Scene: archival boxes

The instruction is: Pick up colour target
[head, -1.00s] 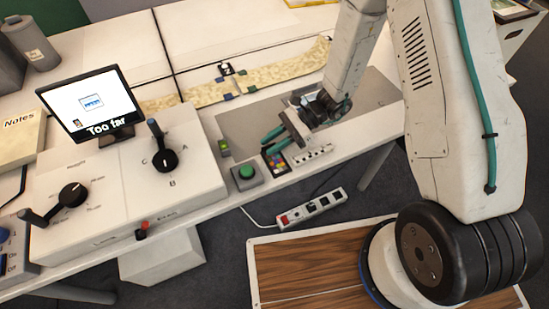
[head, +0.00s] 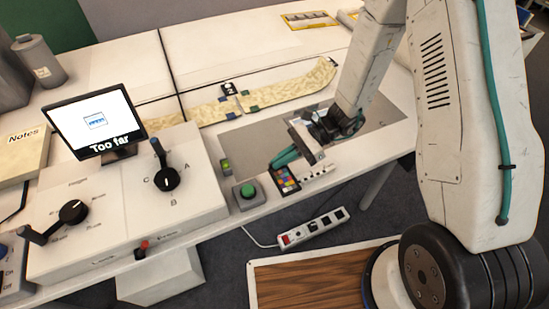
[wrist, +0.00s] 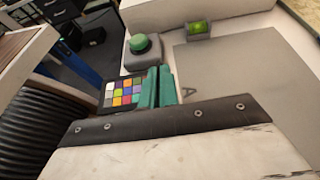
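The colour target (head: 287,180) is a small dark card with a grid of bright patches. It lies on the table near the front edge, right of the green button. It also shows in the wrist view (wrist: 121,92), just left of my fingers. My gripper (head: 286,157) has teal fingers and is low over the table, at the far edge of the target in the head view. In the wrist view my gripper (wrist: 157,90) shows both fingers close together beside the target, with no card visible between them. The left finger hides the target's edge; contact is unclear.
A green button on a grey box (head: 246,194) stands left of the target. A grey mat (head: 245,140) lies behind. The control box (head: 120,200) and a monitor reading "Too far" (head: 95,122) are left.

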